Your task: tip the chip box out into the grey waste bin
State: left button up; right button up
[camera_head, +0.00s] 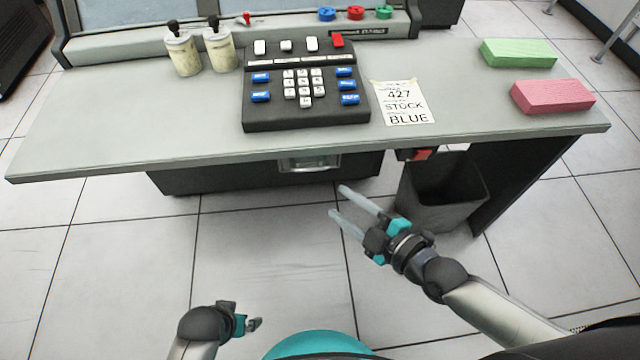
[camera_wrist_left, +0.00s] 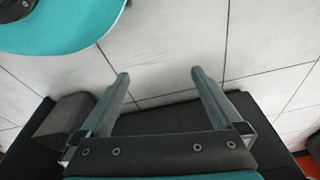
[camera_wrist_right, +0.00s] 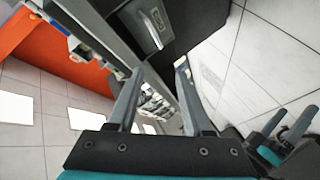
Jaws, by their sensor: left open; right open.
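Under the desk's front edge sits a dark unit (camera_head: 220,180) with a silver pull or drawer front (camera_head: 310,163), which looks like the chip box. The silver part also shows in the right wrist view (camera_wrist_right: 148,27). No chips are visible. The grey waste bin (camera_head: 445,212) stands on the floor under the right part of the desk, its open top facing up. My right gripper (camera_head: 337,201) is open and empty, in front of and below the silver pull, left of the bin. My left gripper (camera_head: 253,324) is open and empty, low at the front, far from both.
A red-and-black part (camera_head: 418,154) hangs under the edge above the bin. The floor in front is clear.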

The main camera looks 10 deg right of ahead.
aim_at(297, 172)
jog(key=b+x, duration=0.3)
jog(key=x, duration=0.9)
jog(key=shift+w+a+b, duration=0.1)
jog(key=shift+w+b, duration=0.05)
jog(key=shift+b, duration=0.25)
pick_arm(q)
jog(key=w+r+t, duration=0.1)
jog(key=w+r, duration=0.2)
jog(key=r, duration=0.5)
jog(key=shift+w+d+r, duration=0.25)
jog(key=shift+d+r, duration=0.05)
jog(key=shift+d, duration=0.05)
pick_arm(e)
jog(key=shift+x, duration=0.85)
grip_shut()
